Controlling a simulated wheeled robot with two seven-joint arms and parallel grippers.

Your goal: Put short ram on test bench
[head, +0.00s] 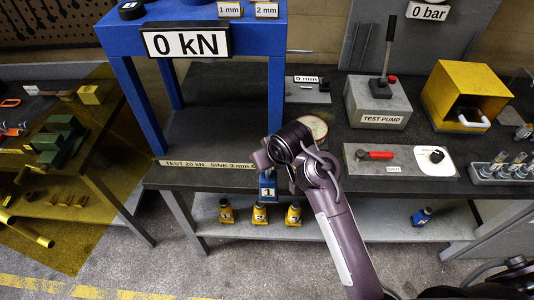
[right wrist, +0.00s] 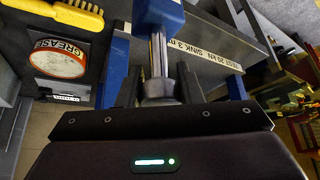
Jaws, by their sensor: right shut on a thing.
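My right gripper (right wrist: 158,86) is shut around the silver shaft of a ram with a blue body (right wrist: 156,16), seen in the right wrist view. In the head view the blue body with a "1" label (head: 268,187) shows below my right wrist, in front of the bench's front edge. My wrist hides the fingers and the shaft there. I take it for the short ram. The test bench has a blue press frame (head: 137,90) with a "0 kN" display (head: 187,43) and a strip reading "TEST 20 kN SINK 3 mm" (head: 205,163). My left gripper is out of view.
Three yellow bottle-shaped items (head: 260,214) and a blue one (head: 421,217) stand on the lower shelf. The bench top holds a grease tin (head: 314,127), a test pump (head: 379,103) and a yellow box (head: 467,95). The bench surface inside the frame looks clear.

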